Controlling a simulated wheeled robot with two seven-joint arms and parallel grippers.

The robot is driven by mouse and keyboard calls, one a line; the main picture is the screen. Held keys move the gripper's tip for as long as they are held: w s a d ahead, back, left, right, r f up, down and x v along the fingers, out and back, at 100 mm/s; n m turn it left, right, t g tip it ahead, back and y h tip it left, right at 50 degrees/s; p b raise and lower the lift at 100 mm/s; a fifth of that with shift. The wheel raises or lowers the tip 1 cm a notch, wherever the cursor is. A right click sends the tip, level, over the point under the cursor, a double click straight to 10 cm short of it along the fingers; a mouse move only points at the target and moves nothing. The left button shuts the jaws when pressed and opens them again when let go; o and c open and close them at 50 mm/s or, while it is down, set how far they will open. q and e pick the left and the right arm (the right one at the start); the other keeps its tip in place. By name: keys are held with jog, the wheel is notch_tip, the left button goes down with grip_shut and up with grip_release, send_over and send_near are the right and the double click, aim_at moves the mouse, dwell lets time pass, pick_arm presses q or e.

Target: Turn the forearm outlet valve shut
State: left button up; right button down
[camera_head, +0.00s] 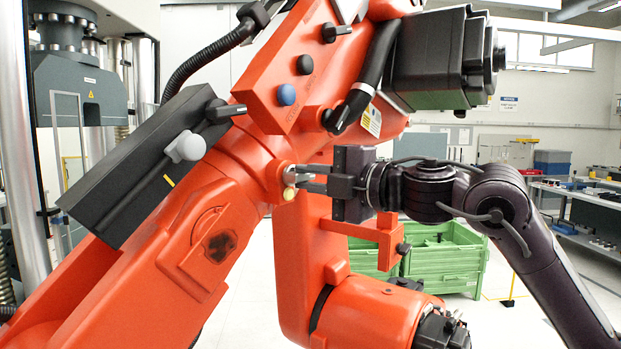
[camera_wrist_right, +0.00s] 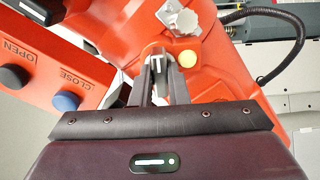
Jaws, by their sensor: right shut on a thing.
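The forearm outlet valve (camera_head: 287,170) is a small orange fitting on the side of the big orange robot arm, with a round yellow cap (camera_head: 289,194) at its lower end. My right gripper (camera_head: 303,178) reaches in from the right with its fingers level and closed at this fitting. In the right wrist view the fingers (camera_wrist_right: 160,68) meet around a small pale handle (camera_wrist_right: 155,56) on the fitting, beside the yellow cap (camera_wrist_right: 187,58). The fingers partly hide the handle, so its exact angle is hard to read. My left gripper is in neither view.
An orange panel (camera_head: 265,92) with blue and black buttons stands above the fitting; OPEN and CLOSE labels show in the right wrist view. A grey knob (camera_head: 188,146) sticks out at the left. Green crates (camera_head: 450,262) stand on the floor behind. An orange bracket (camera_head: 372,236) sits below my wrist.

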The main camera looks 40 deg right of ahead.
jog(key=m, duration=0.4)
jog(key=shift+m, duration=0.3)
dwell(0.3)
jog(key=c, duration=1.4)
grip_release()
